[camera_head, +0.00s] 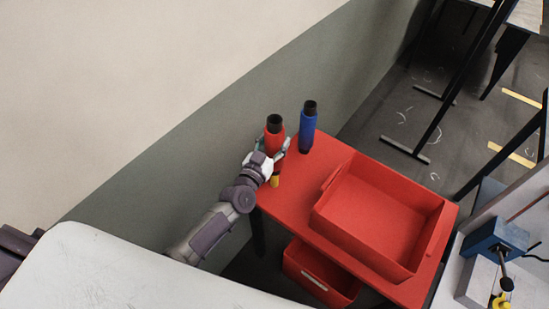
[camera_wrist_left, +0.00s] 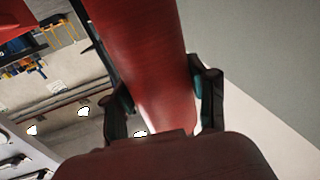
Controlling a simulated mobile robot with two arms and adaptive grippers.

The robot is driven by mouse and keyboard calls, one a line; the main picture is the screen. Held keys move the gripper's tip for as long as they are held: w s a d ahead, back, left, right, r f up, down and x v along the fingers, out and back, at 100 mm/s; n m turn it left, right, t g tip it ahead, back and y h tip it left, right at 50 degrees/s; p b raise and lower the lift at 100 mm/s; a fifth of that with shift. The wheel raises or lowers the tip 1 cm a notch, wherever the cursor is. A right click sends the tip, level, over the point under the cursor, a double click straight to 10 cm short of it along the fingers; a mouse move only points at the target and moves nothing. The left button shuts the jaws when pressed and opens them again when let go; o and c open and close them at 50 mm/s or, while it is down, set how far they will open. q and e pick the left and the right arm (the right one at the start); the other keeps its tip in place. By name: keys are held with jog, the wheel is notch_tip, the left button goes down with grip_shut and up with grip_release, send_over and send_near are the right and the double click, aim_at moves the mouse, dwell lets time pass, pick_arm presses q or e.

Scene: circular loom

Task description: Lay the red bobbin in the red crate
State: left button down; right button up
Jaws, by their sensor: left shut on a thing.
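The red bobbin (camera_head: 274,132) has black ends and stands roughly upright at the far left corner of the red table. My left gripper (camera_head: 272,149) is shut around it. In the left wrist view the red bobbin (camera_wrist_left: 148,50) fills the middle, between the two dark fingers of my left gripper (camera_wrist_left: 160,100). Whether the bobbin's lower end touches the table is hidden by the gripper. The red crate (camera_head: 375,215) sits on the right part of the table, open at the top, and its inside looks empty. My right gripper is not in view.
A blue bobbin (camera_head: 308,128) stands upright just right of the red one. A yellow piece (camera_head: 275,180) shows just below my gripper. A wall rises behind.

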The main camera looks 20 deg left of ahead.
aim_at(275, 118)
pick_arm(q)
notch_tip(275, 118, up, 6)
jog(key=p, duration=0.5)
jog(key=shift+r, duration=0.15)
notch_tip(275, 118, up, 3)
jog(key=shift+f+p, duration=0.2)
jog(key=shift+p, duration=0.95)
jog(key=shift+r, duration=1.1)
